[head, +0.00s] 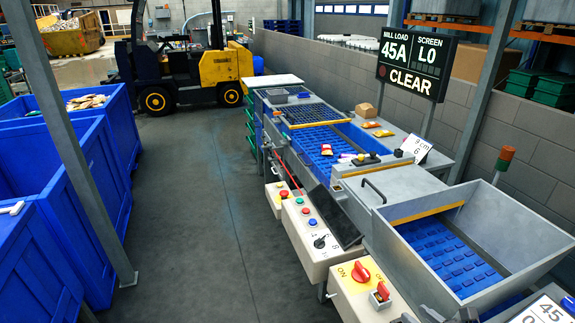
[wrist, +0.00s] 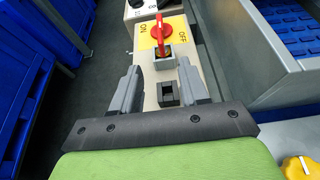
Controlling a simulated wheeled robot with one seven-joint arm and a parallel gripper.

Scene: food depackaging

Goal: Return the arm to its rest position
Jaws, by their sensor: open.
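My gripper (wrist: 159,80) shows in the wrist view, with its two grey fingers spread apart and nothing held between them. Its tips are over a pale control box. Just beyond the tips is a red rotary switch (wrist: 159,32) on a yellow ON/OFF plate (wrist: 145,40), with a gap between it and the fingers. A small dark square block (wrist: 168,93) shows between the fingers. In the head view, the same red switch (head: 361,273) is on the box at the lower middle. I cannot make out my gripper in the head view.
The conveyor with blue belt (head: 318,138) and a metal hopper (head: 510,235) stand on the right. Blue bins (head: 85,155) line the left. A yellow forklift (head: 218,68) is at the back. The grey floor aisle (head: 190,220) is clear. The sign (head: 415,65) reads CLEAR.

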